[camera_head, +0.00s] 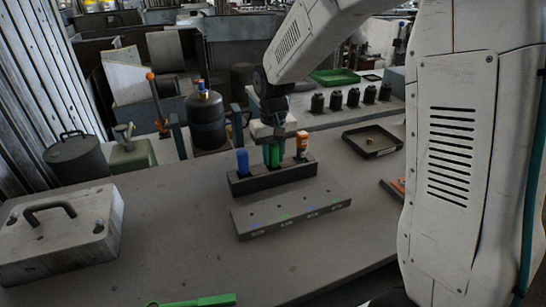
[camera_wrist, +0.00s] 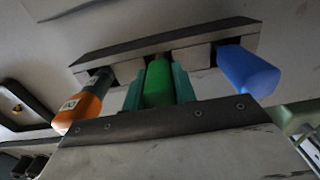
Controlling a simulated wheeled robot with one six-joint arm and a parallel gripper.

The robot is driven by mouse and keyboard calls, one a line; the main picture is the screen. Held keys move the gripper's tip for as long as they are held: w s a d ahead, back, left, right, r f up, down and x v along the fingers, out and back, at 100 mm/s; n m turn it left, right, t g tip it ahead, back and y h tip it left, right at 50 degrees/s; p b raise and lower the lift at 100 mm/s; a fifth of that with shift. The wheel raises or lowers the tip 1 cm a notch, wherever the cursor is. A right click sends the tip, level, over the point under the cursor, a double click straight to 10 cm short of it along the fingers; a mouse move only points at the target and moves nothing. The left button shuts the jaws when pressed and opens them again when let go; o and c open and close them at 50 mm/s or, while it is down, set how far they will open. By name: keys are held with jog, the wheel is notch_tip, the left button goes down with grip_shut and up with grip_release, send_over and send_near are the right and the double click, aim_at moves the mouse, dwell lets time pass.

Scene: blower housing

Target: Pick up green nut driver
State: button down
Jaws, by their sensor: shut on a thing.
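The green nut driver (camera_head: 273,156) stands upright in the middle of the dark rack (camera_head: 252,184), between a blue-handled tool (camera_head: 242,163) and an orange-handled tool (camera_head: 302,143). My gripper (camera_head: 272,148) is over the rack from above, shut on the green handle. In the wrist view, the green nut driver (camera_wrist: 158,82) lies between my two teal fingers, with the rack (camera_wrist: 200,48) just beyond. The blue handle (camera_wrist: 247,72) is to its right and the orange handle (camera_wrist: 84,105) to its left. The driver's lower end is hidden in the rack.
A grey block with coloured marks (camera_head: 292,214) lies in front of the rack. A black tray (camera_head: 372,141) is to the right. A green tool (camera_head: 195,301) lies at the front edge. A grey case with a handle (camera_head: 62,240) stands at left.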

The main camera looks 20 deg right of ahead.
jog(key=shift+r, duration=0.1)
notch_tip(320, 180, up, 10)
jog(key=shift+f, duration=0.1)
dwell(0.3)
